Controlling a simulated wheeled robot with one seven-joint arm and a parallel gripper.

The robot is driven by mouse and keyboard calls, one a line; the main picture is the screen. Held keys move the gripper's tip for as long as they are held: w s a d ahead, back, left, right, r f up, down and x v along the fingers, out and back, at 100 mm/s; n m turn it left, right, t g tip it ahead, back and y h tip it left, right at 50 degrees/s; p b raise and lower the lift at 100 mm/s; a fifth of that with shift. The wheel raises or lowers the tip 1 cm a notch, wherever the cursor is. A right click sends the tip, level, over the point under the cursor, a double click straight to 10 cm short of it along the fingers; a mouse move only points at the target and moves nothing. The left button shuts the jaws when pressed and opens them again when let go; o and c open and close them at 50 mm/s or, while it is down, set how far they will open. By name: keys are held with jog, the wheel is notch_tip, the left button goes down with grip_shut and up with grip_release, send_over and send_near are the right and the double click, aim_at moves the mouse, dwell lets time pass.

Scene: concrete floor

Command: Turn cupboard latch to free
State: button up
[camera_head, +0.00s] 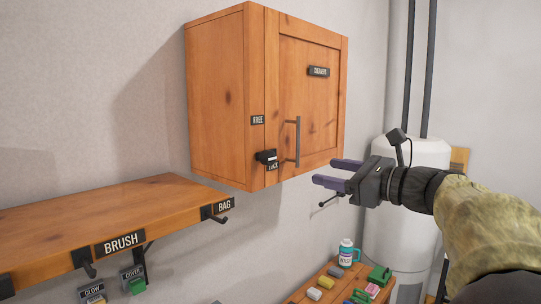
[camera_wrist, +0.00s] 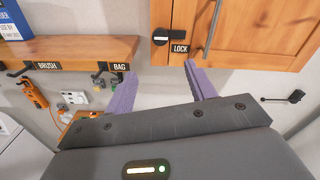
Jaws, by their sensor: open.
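A wooden cupboard (camera_head: 222,90) hangs on the wall with a door (camera_head: 310,95) and a vertical grey handle (camera_head: 297,140). A black latch (camera_head: 266,156) sits at the lower left of the door front, over a partly hidden label; a FREE label (camera_head: 257,120) is above it. In the wrist view the black latch (camera_wrist: 172,36) lies roughly level, beside the LOCK label (camera_wrist: 180,48). My gripper (camera_head: 338,173) is open and empty, to the right of and a little below the latch in the head view, apart from the cupboard. Its purple fingers (camera_wrist: 160,85) point toward the cupboard's underside.
A wooden shelf (camera_head: 90,215) with BRUSH and BAG hooks is at left. A white tank (camera_head: 410,215) with dark pipes stands behind my arm. A low table (camera_head: 310,292) holds a bottle (camera_head: 346,252) and several small items. A dark wall lever (camera_wrist: 283,99) is at right.

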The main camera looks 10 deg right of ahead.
aim_at(272, 159)
jog(key=shift+r, duration=0.15)
jog(key=p+x, duration=0.7)
jog(key=x, duration=1)
jog(key=shift+w+a, duration=0.2)
jog(key=c, duration=1)
